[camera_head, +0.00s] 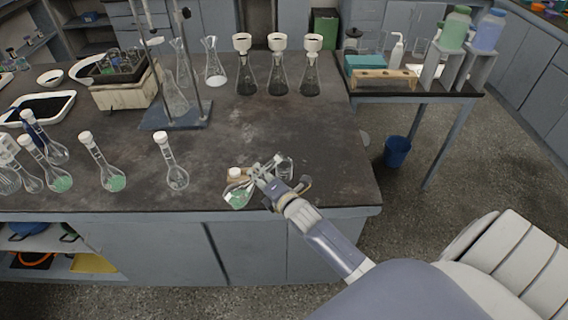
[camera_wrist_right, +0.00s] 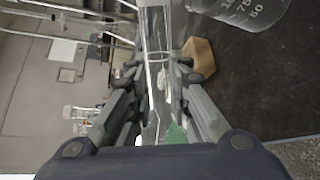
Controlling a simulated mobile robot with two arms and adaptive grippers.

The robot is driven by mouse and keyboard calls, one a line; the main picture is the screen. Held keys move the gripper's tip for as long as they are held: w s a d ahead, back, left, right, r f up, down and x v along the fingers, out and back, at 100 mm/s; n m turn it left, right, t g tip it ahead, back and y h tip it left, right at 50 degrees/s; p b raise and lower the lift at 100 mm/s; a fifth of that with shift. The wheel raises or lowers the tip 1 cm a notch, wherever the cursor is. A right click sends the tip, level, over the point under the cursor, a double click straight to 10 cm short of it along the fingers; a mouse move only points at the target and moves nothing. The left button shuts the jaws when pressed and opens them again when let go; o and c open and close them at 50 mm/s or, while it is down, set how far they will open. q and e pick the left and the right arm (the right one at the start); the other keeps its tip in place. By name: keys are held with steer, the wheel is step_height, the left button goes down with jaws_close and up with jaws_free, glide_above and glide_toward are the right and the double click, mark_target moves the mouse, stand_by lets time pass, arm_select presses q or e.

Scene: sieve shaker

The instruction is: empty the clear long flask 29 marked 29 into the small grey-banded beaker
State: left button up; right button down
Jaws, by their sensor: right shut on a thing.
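My right gripper (camera_head: 266,178) is shut on a clear long-necked flask (camera_head: 238,198) with green contents in its bulb. The flask is tilted, bulb at the lower left and neck toward the upper right. In the right wrist view its clear neck (camera_wrist_right: 155,50) runs between the fingers (camera_wrist_right: 160,90), with green near the palm. A small clear beaker (camera_head: 286,167) stands on the bench just right of the gripper; its graduations show in the right wrist view (camera_wrist_right: 243,10). I cannot read the flask's number or see a grey band. My left gripper is out of view.
A tan block (camera_wrist_right: 200,58) lies near the beaker. Stoppered flasks (camera_head: 174,176) stand along the bench's left front. Flasks with white funnels (camera_head: 278,80) and a stand base (camera_head: 176,115) are behind. The bench middle (camera_head: 265,130) is clear; its front edge is close.

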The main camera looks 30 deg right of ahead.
steer(key=shift+r+p, duration=0.3)
steer(key=shift+p, duration=0.1)
steer(key=shift+r+m+y+p, duration=0.3)
steer(key=shift+r+m+p, duration=0.45)
steer(key=shift+p, duration=0.25)
steer(key=shift+f+m+y, duration=0.1)
steer(key=shift+m+y, duration=0.2)
steer(key=shift+m, duration=0.25)
stand_by(0.3)
steer(key=shift+d+r+m+y+p, duration=0.2)
steer(key=shift+r+m+y+p, duration=0.1)
steer(key=shift+r+m+p, duration=0.65)
stand_by(2.4)
steer(key=shift+f, duration=0.2)
